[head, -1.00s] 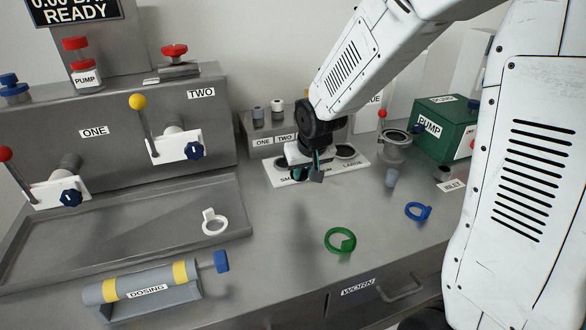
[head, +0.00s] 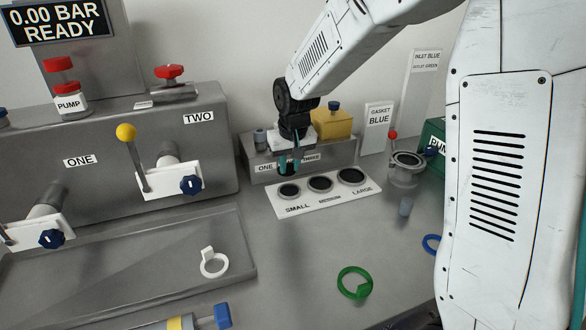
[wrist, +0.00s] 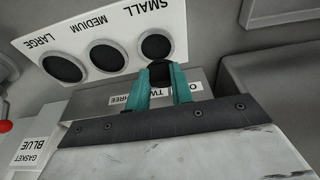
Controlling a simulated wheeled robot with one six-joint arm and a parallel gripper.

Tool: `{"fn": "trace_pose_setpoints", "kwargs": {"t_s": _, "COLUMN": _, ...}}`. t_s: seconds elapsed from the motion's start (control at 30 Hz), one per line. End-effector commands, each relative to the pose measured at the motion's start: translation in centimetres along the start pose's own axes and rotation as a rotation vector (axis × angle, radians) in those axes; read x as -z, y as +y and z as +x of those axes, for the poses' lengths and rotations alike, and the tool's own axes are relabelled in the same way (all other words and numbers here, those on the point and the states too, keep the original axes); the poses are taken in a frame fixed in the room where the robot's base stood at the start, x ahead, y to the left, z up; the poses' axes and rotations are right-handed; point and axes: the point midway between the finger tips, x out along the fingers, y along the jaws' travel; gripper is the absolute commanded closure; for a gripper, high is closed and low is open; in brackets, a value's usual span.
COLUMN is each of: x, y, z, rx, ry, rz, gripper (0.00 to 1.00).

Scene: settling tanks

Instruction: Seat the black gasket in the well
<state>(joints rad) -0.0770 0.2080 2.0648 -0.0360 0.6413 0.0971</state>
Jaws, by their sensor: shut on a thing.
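My gripper (head: 290,164) is shut on a small dark thing, which looks like the black gasket (wrist: 161,73); its shape is mostly hidden between the teal fingers. In the head view the fingertips are just above and behind the small circle (head: 289,191) of a white board (head: 300,208). The board has three dark round places marked small, medium and large. In the wrist view the small circle (wrist: 157,46) lies just beyond the fingertips. A clear cup with a metal rim (head: 407,160) stands right of the board; I cannot tell which is the well.
Behind the gripper is a grey numbered block (head: 262,168) with a yellow box (head: 332,124). The counter between is clear.

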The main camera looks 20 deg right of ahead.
Motion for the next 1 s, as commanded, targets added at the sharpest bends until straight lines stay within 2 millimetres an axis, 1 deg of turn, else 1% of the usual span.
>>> {"fn": "trace_pose_setpoints", "kwargs": {"t_s": 0.13, "x": 0.0, "y": 0.7, "z": 0.0, "rx": -0.002, "ry": -0.001, "rz": 0.006, "gripper": 1.00}}
{"fn": "trace_pose_setpoints", "kwargs": {"t_s": 0.37, "x": -0.1, "y": 0.8, "z": 0.2, "rx": -0.003, "ry": -0.001, "rz": 0.006, "gripper": 1.00}}
{"fn": "trace_pose_setpoints", "kwargs": {"t_s": 0.47, "x": -0.2, "y": 0.7, "z": 0.7, "rx": -0.002, "ry": -0.001, "rz": 0.005, "gripper": 1.00}}
{"fn": "trace_pose_setpoints", "kwargs": {"t_s": 0.8, "x": -0.9, "y": 0.5, "z": 3.8, "rx": -0.002, "ry": -0.002, "rz": 0.003, "gripper": 1.00}}
{"fn": "trace_pose_setpoints", "kwargs": {"t_s": 1.0, "x": -1.2, "y": 0.5, "z": 5.1, "rx": -0.001, "ry": -0.001, "rz": 0.003, "gripper": 1.00}}
